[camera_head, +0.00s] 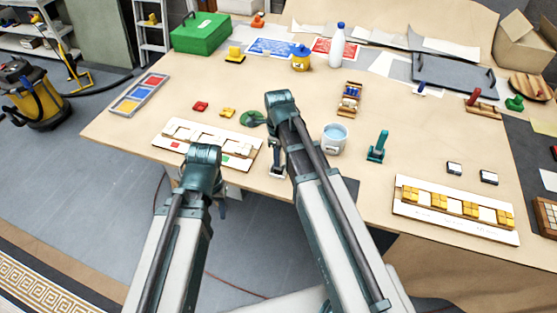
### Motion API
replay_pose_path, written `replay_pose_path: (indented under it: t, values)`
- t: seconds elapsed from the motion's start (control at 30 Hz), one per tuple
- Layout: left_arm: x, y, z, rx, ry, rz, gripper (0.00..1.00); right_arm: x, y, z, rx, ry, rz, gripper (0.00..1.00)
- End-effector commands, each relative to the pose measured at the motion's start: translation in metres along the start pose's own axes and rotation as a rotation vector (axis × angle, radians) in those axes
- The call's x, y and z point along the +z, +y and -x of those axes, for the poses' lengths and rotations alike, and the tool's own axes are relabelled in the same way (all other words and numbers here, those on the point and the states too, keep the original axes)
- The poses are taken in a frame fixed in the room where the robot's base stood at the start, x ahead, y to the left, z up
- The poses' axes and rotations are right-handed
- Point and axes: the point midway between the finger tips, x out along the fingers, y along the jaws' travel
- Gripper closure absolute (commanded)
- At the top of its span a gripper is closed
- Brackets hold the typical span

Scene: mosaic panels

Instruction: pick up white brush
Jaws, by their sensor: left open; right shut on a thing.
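My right gripper (277,163) is shut at the table's front edge, on a small white thing (278,172) that looks like the white brush. Only a small part of it shows below the fingers, so its full shape is hidden. My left gripper (222,206) is open and lies low, in front of the table edge and mostly hidden behind its own arm. I see nothing in it.
A white mosaic panel (245,158) with red and green tiles lies left of the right gripper. Another panel with yellow tiles (470,208) lies at the right.

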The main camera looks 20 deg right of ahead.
Motion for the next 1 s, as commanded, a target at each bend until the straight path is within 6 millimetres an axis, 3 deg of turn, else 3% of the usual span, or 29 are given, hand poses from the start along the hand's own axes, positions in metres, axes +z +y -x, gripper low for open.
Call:
replay_pose_path:
  t: [0.47,1.0]
  values:
    - [0.001,-0.001,0.011,0.000,0.000,0.000,0.50,0.000,0.000,0.012,0.000,0.000,0.000,1.00]
    - [0.005,-0.008,0.088,0.000,0.000,0.000,0.50,0.000,0.000,0.089,0.000,0.000,0.000,1.00]
